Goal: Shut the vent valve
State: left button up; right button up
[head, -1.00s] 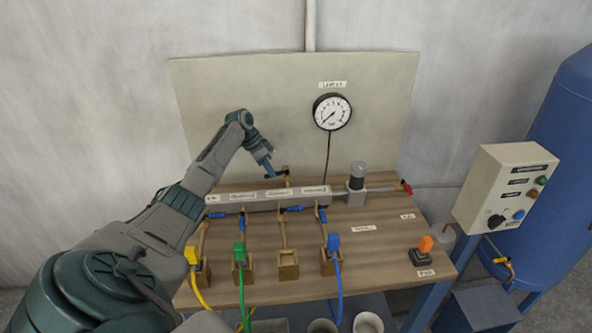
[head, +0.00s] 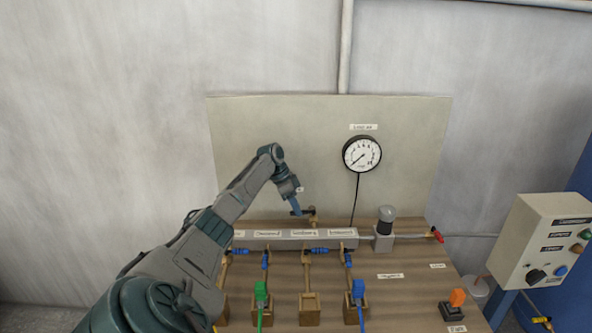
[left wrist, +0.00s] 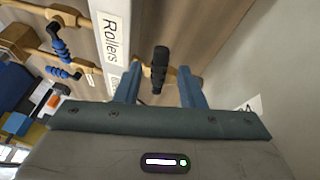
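A black-handled valve (head: 308,212) sits on a short brass pipe just behind the grey manifold. I cannot read a vent label on it, but it is the valve at my left gripper. In the left wrist view its black handle (left wrist: 159,66) stands between the fingers, with brass pipe behind it. My left gripper (head: 296,207) points down at this handle. Its two blue fingers (left wrist: 158,88) are spread apart, one on each side, with gaps showing between finger and handle. My right gripper is not in view.
The grey manifold (head: 290,239) has blue-handled valves (head: 320,251) along its front. A round gauge (head: 361,154) hangs on the back panel (head: 320,120). The board's right part (head: 400,295) is mostly clear.

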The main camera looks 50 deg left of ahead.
pick_arm(q)
jog(key=shift+f, duration=0.1)
jog(key=b+v, duration=0.2)
jog(key=v, duration=0.5)
jog(key=shift+r+b, duration=0.25)
jog(key=shift+b, duration=0.15)
jog(key=shift+c, duration=0.5)
